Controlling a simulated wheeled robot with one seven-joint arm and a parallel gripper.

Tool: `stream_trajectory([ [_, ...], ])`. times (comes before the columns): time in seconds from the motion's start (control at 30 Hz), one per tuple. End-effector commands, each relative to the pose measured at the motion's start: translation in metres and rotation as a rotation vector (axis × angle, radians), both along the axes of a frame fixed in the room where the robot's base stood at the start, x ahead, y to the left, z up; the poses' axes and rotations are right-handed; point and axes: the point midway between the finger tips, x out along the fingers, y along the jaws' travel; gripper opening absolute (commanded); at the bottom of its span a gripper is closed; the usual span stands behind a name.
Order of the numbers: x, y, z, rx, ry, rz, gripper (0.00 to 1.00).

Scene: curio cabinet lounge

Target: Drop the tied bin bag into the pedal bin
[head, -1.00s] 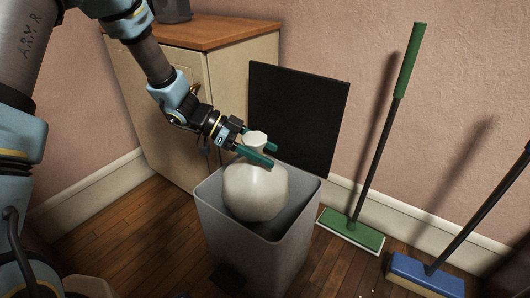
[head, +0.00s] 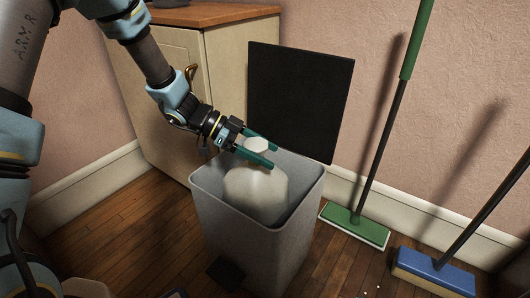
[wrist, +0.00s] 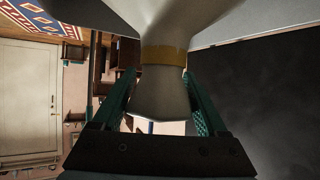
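The tied bin bag (head: 257,190) is white and round. Its body is down inside the grey pedal bin (head: 250,245), with the lower part hidden by the bin's front wall. Its knotted top sits between my gripper's green fingers. My gripper (head: 268,155) is above the bin mouth, with its fingers on either side of the bag's neck. In the wrist view, the bag (wrist: 165,95) shows a yellow tie, and a slight gap shows beside the left finger. The fingers look parted. The bin's black lid (head: 300,100) stands upright at the back.
A cream cabinet (head: 235,80) with a wooden top stands behind the bin. A green broom (head: 355,225) and a blue broom (head: 435,270) lean at the right. Wooden floor (head: 110,215) is clear to the left.

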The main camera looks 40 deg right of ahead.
Motion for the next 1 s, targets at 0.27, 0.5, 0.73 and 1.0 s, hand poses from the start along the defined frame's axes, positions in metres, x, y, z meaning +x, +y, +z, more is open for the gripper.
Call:
stream_trajectory([
  [0.27, 0.000, 0.000, 0.000, 0.000, 0.000, 0.000, 1.00],
  [0.5, 0.002, 0.002, 0.002, 0.000, 0.000, 0.001, 1.00],
  [0.73, 0.025, 0.020, 0.020, -0.001, -0.003, 0.003, 1.00],
  [1.0, 0.058, 0.050, 0.044, -0.001, -0.001, 0.002, 1.00],
])
